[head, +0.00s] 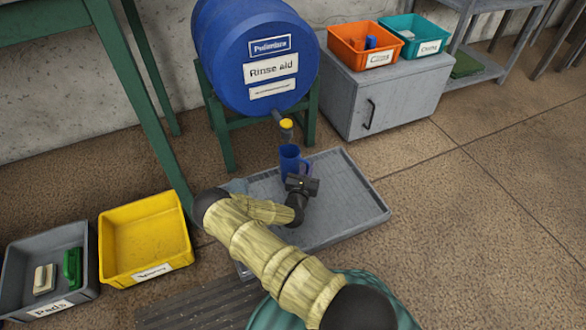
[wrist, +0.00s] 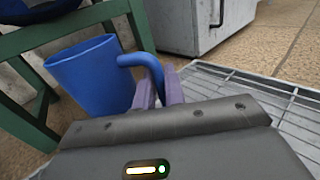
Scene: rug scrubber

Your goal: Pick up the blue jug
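The blue jug (head: 290,162) is below the yellow-topped tap of the blue barrel, over the back part of the grey tray. In the wrist view the jug (wrist: 88,76) shows its open rim, with its handle towards my gripper. My gripper (head: 299,184) is in front of the jug in the head view and hides its lower part. In the wrist view the two purple fingers of my gripper (wrist: 158,88) are close together, one on each side of the handle, and look shut on it. I cannot tell whether the jug touches the tray.
The blue barrel (head: 255,55) stands on a green frame (head: 222,135) behind the jug, with its tap (head: 286,125) just above. The grey tray (head: 350,200) has free room at right. A yellow bin (head: 145,240) and a grey bin (head: 48,270) lie left; a grey cabinet (head: 385,95) stands behind right.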

